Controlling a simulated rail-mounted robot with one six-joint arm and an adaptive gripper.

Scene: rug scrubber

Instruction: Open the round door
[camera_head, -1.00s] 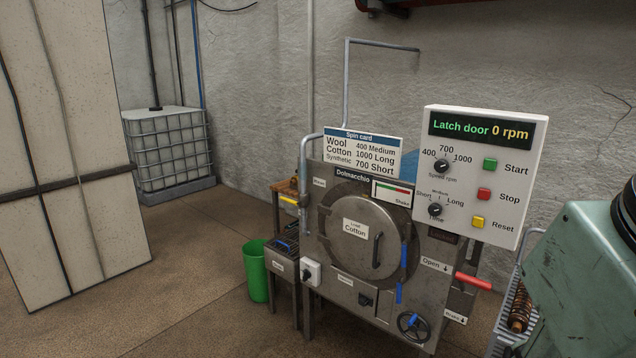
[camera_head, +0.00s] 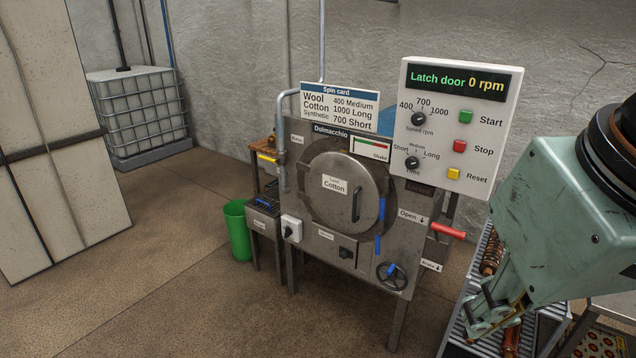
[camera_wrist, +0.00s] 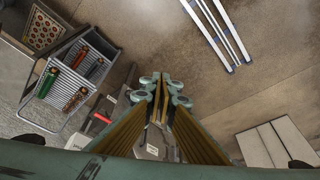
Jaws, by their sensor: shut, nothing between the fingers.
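The round steel door (camera_head: 330,208) is on the front of the grey machine. It carries a "Cotton" label (camera_head: 334,184) and a dark vertical handle (camera_head: 356,205) right of the label. A blue lever (camera_head: 379,226) sits at the door's right edge. The door face looks slightly offset from the ring behind it; I cannot tell whether it is ajar. My gripper is at the lower right in the head view, well right of the door and apart from it. In the wrist view my gripper (camera_wrist: 163,84) has its fingers together, empty.
The control panel (camera_head: 455,130) reads "Latch door 0 rpm". A red handle (camera_head: 448,231) sticks out at the machine's right. A green bin (camera_head: 238,230) is at the left. Floor before the machine is clear.

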